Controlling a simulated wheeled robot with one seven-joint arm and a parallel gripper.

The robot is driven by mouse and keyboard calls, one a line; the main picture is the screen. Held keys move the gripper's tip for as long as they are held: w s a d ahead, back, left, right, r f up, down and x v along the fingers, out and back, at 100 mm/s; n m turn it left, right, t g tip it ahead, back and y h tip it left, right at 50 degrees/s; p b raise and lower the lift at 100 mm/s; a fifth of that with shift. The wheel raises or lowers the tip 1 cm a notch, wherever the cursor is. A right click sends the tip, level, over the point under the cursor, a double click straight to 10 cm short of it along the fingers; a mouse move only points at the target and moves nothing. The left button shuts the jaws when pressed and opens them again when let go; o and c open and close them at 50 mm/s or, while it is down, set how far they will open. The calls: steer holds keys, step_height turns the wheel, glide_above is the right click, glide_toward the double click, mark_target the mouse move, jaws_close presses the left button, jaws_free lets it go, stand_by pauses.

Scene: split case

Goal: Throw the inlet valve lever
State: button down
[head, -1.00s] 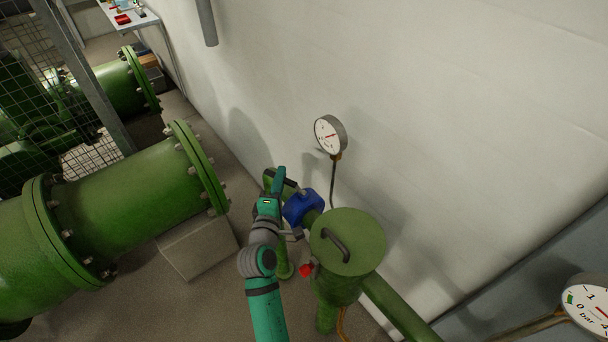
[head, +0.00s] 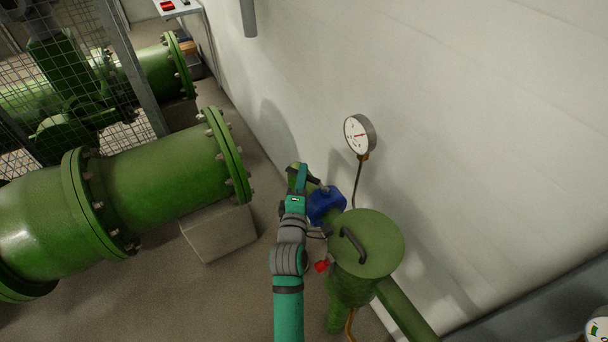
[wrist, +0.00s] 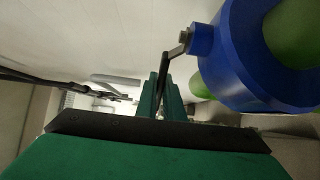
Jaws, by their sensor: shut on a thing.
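The inlet valve is a blue body (head: 326,205) on a green pipe, just left of a green lidded vessel (head: 366,243). In the wrist view the blue body (wrist: 258,55) fills the upper right. Its lever (wrist: 168,62) is a thin dark bar that runs from a bolt on the blue body, bends, and drops between my fingers. My gripper (head: 302,177) is left of the blue body in the head view. In the wrist view my gripper (wrist: 162,88) is shut on the lever, its teal fingers on either side. The lever's lower end is hidden between the fingers.
A round gauge (head: 360,134) stands on a thin stem by the white wall (head: 430,90). A red knob (head: 321,266) sits by the vessel, close to my arm. A large green flanged pipe (head: 150,190) lies to the left. Bare floor (head: 200,295) shows between.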

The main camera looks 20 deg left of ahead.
steer(key=c, duration=1.9)
jaws_free()
steer(key=shift+o, duration=0.2)
steer(key=shift+r, duration=0.1)
